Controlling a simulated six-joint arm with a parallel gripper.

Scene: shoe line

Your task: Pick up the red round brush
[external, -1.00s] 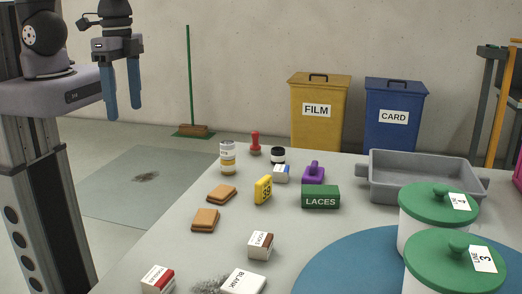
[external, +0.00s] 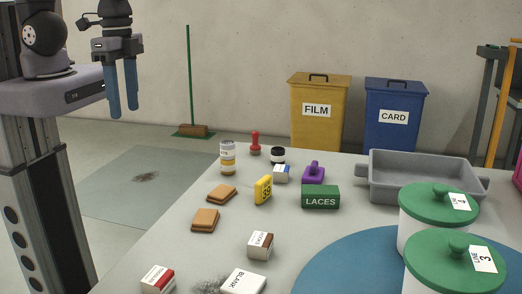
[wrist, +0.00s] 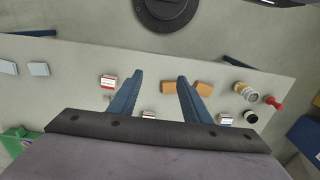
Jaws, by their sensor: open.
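The red round brush (external: 255,143) stands at the far left edge of the table in the external view, a small red piece with an upright knob-like handle. In the wrist view it shows at the right (wrist: 273,104), outside the space between the fingers. My gripper (external: 123,114) is high at the upper left, well away from the brush and pointing down. Its two blue fingers also show in the wrist view (wrist: 160,76), spread apart with nothing held between them.
A yellow-labelled jar (external: 228,158) and a black-lidded pot (external: 278,155) stand close to the brush. A purple piece (external: 313,173), a green LACES box (external: 320,196) and a grey tray (external: 415,190) are farther right. White tubs with green lids (external: 438,205) stand front right.

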